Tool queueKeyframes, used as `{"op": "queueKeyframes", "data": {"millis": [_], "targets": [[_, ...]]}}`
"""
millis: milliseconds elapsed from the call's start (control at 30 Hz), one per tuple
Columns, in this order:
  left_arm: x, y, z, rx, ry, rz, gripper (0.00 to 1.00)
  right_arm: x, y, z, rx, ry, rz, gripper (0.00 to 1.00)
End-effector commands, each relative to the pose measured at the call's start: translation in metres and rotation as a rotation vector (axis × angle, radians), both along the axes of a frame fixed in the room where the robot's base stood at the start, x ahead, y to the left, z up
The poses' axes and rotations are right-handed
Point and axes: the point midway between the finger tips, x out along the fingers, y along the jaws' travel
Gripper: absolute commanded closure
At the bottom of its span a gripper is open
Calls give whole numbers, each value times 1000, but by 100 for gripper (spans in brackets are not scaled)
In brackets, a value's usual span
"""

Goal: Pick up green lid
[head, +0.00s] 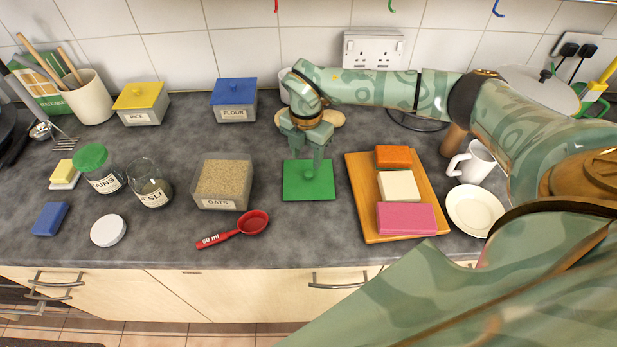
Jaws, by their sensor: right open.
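The square green lid (309,190) lies flat on the dark worktop, right of the open OATS box (222,184). My right gripper (308,164) points down over the lid. My left gripper is not in view.
A wooden board (358,200) with coloured blocks lies right of the lid. A red measuring spoon (252,222) is in front. The blue-lidded FLOUR box (234,100) stands behind. Glass jars (150,187) stand at left, a white saucer (474,210) at right.

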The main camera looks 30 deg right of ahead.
Motion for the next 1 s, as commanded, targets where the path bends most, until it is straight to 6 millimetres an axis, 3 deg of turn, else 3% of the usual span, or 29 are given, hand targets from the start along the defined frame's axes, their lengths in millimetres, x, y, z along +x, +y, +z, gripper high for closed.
{"op": "queueKeyframes", "data": {"millis": [167,400,700,867,900,1000], "targets": [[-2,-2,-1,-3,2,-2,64,-2,0,-14,0,1,-1,54],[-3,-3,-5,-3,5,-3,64,-7,-2,-52,-1,2,-1,54],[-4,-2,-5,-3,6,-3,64,-6,-2,-59,-1,-1,-1,54],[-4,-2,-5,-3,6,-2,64,-6,-2,-59,-1,-1,-1,96],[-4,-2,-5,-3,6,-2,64,-6,-2,-59,-1,-1,-1,100],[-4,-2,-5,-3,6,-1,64,-6,-2,-59,-1,-1,-1,100]]}}
